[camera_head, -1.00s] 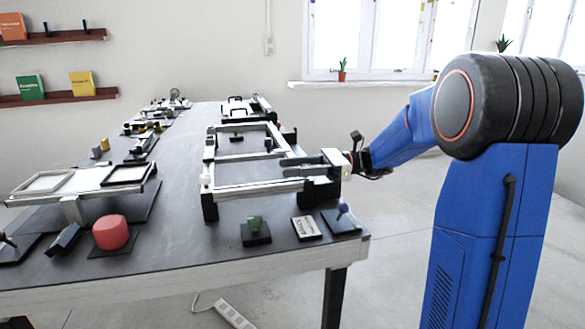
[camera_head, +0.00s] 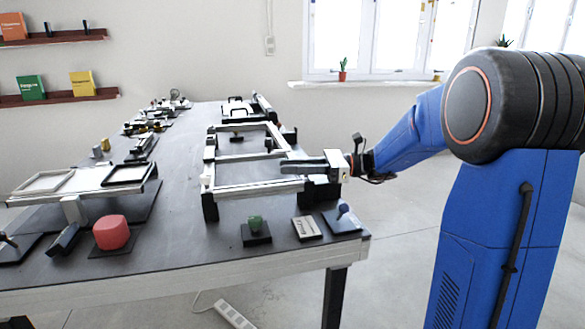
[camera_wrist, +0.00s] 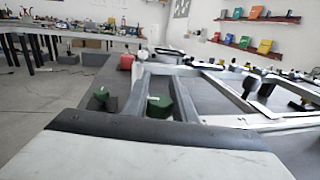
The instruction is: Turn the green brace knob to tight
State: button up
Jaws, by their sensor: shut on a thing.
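My gripper (camera_head: 298,166) is at the near right corner of the silver chassis frame (camera_head: 240,190) in the head view. In the wrist view its two grey fingers (camera_wrist: 160,88) reach forward on either side of the green brace knob (camera_wrist: 158,106), and the gripper is shut on it. Only part of the knob shows; the gripper body hides its lower part. In the head view the fingers hide the knob, so its marking cannot be read.
A separate green piece on a black base (camera_head: 256,232), a small labelled plate (camera_head: 307,229) and a blue-topped knob (camera_head: 343,210) sit near the table's front edge. A red block (camera_head: 111,232) is further left. The floor right of the table is clear.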

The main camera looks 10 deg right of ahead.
jog(key=shift+w+d+m+t+h, duration=0.3)
jog(key=shift+w+m+t+h, duration=0.15)
jog(key=shift+m+t+h, duration=1.3)
jog(key=shift+w+d+m+t+h, duration=0.35)
jog(key=shift+m+t+h, duration=0.9)
jog(key=shift+t, duration=1)
jog(key=shift+w+d+m+t+h, duration=0.25)
jog(key=shift+w+m+t+h, duration=0.25)
jog(key=shift+m+t+h, duration=1.05)
jog(key=shift+m+t+y, duration=0.25)
jog(key=shift+m+t, duration=0.1)
jog(key=shift+t, duration=0.2)
jog(key=o, duration=1)
jog(key=shift+o, duration=0.2)
jog(key=shift+d, duration=0.1)
jog(key=v, duration=1.7)
jog(key=shift+s, duration=0.15)
